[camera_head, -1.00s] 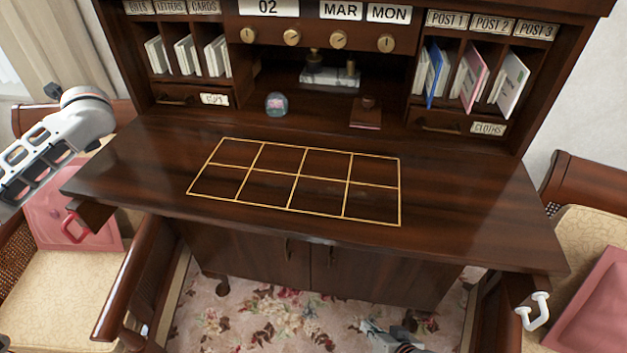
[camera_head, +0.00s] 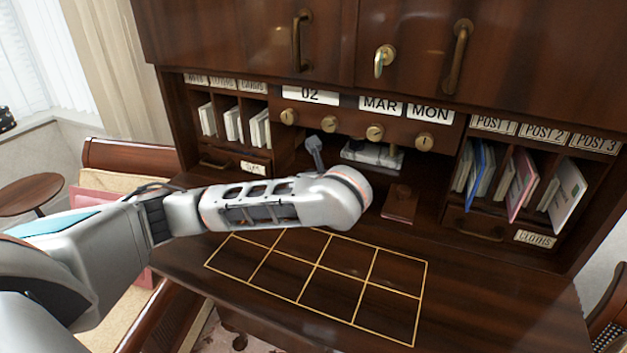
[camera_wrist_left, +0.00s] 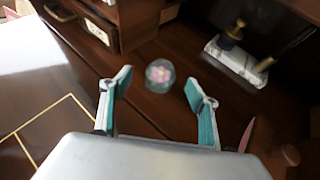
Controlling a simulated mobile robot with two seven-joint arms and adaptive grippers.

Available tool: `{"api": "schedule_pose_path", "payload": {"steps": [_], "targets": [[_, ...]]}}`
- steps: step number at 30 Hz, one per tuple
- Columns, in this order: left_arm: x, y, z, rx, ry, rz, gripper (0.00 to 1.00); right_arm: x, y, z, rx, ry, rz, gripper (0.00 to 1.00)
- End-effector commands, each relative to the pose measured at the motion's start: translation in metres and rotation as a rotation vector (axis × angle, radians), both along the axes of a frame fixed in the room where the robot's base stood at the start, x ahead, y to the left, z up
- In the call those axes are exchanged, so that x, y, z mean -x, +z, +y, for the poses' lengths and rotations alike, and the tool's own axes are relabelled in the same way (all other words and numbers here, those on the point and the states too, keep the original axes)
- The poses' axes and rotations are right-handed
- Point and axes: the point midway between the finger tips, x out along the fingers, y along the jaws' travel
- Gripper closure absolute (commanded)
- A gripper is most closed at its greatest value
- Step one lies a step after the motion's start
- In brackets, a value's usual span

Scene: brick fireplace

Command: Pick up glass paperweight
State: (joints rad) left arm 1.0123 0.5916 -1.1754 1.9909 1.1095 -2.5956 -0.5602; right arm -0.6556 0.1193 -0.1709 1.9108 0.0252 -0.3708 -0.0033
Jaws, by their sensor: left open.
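The glass paperweight (camera_wrist_left: 160,77) is a small clear dome with a pink flower inside, standing on the dark desk top in the left wrist view. My left gripper (camera_wrist_left: 158,84) is open and empty. Its two teal-padded fingers point at the paperweight, one to each side of it in the picture. I cannot tell whether the fingertips reach it. In the head view my left arm stretches across the desk from the left and hides the paperweight and most of the gripper. My right gripper is not in view.
A marble stand (camera_head: 372,156) with brass fittings sits at the back of the desk niche. A small dark red item (camera_head: 400,205) lies to its right. Letter slots (camera_head: 234,122) and drawers flank the niche. A gold-lined grid (camera_head: 330,285) on the desk is empty.

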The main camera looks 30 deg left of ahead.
Motion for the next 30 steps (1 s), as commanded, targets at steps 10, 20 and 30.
{"api": "schedule_pose_path", "payload": {"steps": [10, 20, 30], "targets": [[-0.016, -0.010, 0.012, -0.003, 0.002, -0.003, 0.40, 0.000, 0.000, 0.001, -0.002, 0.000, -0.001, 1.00], [-0.041, -0.028, 0.028, -0.002, 0.001, -0.001, 0.40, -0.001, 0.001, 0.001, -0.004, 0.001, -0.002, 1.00], [-0.042, -0.030, 0.029, -0.001, -0.001, -0.002, 0.53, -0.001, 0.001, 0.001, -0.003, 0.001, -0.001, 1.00]]}}
